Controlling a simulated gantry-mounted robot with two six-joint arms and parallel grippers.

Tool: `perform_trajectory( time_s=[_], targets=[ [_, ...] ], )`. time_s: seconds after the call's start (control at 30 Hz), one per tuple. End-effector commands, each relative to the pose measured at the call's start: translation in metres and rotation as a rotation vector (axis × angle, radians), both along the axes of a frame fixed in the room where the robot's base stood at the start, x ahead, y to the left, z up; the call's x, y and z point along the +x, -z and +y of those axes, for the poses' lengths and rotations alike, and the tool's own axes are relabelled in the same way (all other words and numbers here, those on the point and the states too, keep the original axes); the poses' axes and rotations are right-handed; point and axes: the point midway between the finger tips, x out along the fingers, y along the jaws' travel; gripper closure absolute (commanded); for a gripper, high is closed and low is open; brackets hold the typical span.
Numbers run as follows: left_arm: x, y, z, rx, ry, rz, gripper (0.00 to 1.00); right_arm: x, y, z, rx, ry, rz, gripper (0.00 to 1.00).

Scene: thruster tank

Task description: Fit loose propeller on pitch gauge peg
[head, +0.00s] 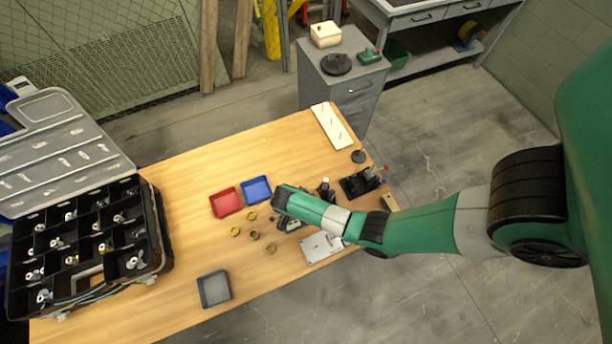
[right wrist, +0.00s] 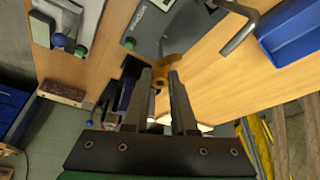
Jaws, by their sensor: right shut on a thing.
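My right gripper (right wrist: 158,88) is shut on a brass-coloured propeller (right wrist: 168,70), which shows between and beyond its fingertips in the right wrist view. In the head view the right arm reaches over the table and its wrist hides the propeller. A dark grey plate (right wrist: 145,24) with a thin upright pin, apparently the pitch gauge and its peg, lies just beyond the propeller. I cannot tell whether the propeller touches the pin. My left gripper is not in view.
A blue tray (head: 256,190) and a red tray (head: 226,203) stand left of my wrist, with several brass rings (head: 255,235) nearby. A grey tray (head: 214,288) sits at the front. An open case (head: 150,230) of propellers fills the left end. A light plate (head: 320,247) lies at the front edge.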

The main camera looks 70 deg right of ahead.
Motion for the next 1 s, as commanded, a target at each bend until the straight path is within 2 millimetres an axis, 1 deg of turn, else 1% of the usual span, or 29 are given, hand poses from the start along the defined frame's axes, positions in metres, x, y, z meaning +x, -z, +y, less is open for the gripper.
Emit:
perform_trajectory(
  time_s=[0.03, 0.07, 0.37, 0.63, 1.0],
  targets=[
    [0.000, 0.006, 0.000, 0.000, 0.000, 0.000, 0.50, 0.000, 0.005, 0.000, 0.000, 0.000, 0.000, 1.00],
    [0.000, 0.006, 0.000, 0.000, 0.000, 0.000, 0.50, 0.000, 0.005, 0.000, 0.000, 0.000, 0.000, 1.00],
    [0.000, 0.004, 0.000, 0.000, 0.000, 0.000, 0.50, 0.000, 0.003, 0.000, 0.000, -0.001, 0.001, 1.00],
    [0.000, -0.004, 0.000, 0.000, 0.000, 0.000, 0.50, 0.000, 0.001, 0.000, 0.000, -0.001, 0.001, 1.00],
    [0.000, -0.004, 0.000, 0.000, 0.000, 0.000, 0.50, 0.000, 0.003, 0.000, 0.000, -0.001, 0.000, 1.00]
  ],
)
